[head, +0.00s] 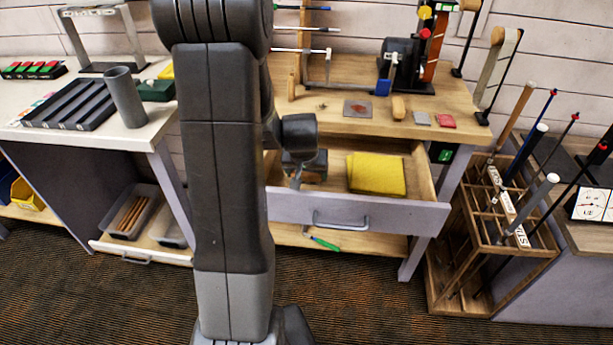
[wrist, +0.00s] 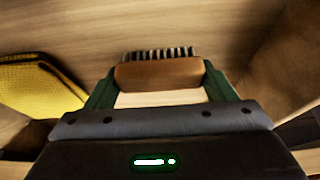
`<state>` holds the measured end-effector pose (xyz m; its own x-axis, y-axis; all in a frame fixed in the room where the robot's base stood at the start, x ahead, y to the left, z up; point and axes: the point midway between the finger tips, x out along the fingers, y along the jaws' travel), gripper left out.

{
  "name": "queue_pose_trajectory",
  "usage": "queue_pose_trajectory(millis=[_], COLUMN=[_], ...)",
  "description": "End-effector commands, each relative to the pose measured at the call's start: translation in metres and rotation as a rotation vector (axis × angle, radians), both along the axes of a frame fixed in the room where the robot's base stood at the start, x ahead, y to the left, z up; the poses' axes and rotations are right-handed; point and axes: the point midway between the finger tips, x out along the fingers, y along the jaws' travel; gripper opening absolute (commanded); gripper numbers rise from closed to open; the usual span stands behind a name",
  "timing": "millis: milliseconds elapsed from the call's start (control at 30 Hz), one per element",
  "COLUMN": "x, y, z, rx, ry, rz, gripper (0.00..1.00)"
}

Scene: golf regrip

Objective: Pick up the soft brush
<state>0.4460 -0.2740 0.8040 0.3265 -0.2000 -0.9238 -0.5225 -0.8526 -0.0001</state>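The soft brush (wrist: 152,76) has a brown wooden back and a row of dark and pale bristles along its far side in the wrist view. My gripper (wrist: 161,82) has its two green fingers at the two ends of the wooden back, with no gap showing on either side, so it looks shut on the brush. The brush is over the pale wooden floor of the open drawer (head: 335,209). In the head view my arm covers the left part of the drawer, and the brush cannot be made out clearly there.
A yellow cloth (head: 376,174) lies in the drawer beside my gripper; it also shows at left in the wrist view (wrist: 38,83). The workbench top (head: 345,122) above holds a vise and small blocks. A wooden club rack (head: 440,262) stands at right.

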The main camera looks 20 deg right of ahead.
Motion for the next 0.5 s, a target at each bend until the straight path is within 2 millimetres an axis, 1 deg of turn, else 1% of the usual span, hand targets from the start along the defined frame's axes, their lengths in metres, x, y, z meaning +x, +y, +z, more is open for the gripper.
queue_pose_trajectory(millis=[67, 100, 300, 367, 467, 500], x=[0.0, 0.0, 0.0, 0.0, 0.001, 0.001], y=[0.0, 0.0, 0.0, 0.0, 0.0, 0.0], z=[0.0, 0.0, 0.002, 0.007, 0.021, 0.028], rx=[0.0, 0.0, -0.001, -0.002, -0.002, -0.002], ry=[0.0, 0.0, -0.001, -0.003, -0.004, -0.004], rz=[0.0, 0.0, 0.0, 0.0, -0.001, -0.001], gripper=[0.54, 0.5, 0.5, 0.5, 0.5, 0.5])
